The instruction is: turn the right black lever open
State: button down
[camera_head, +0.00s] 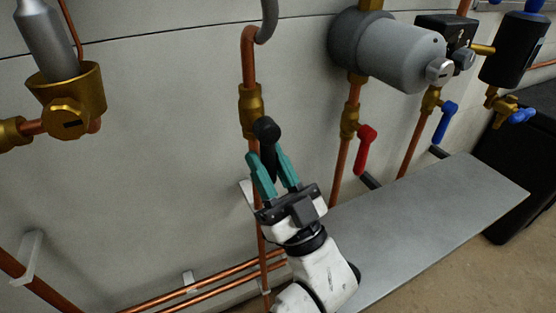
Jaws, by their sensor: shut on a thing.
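The black lever (267,130) sits on the front of a brass valve (250,108) on a vertical copper pipe. Its rounded top shows, and its handle hangs down from there. My gripper (269,165) has teal fingers, one on each side of the handle just below the rounded top. It is shut on the lever. The fingers hide part of the handle, so its exact angle is hard to tell. No other black lever is clearly in view.
A red lever (365,148) and a blue lever (445,122) hang on copper pipes to the right. A grey cylinder (393,52) is above them. A flat grey panel (430,215) lies at lower right. Copper pipes (205,287) run low along the wall.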

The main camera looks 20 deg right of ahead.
jog(key=shift+d+f, duration=0.1)
jog(key=c, duration=1)
grip_release()
jog(key=shift+o, duration=0.2)
jog(key=v, duration=1)
jog(key=shift+s+f, duration=0.25)
jog(key=shift+s, duration=0.05)
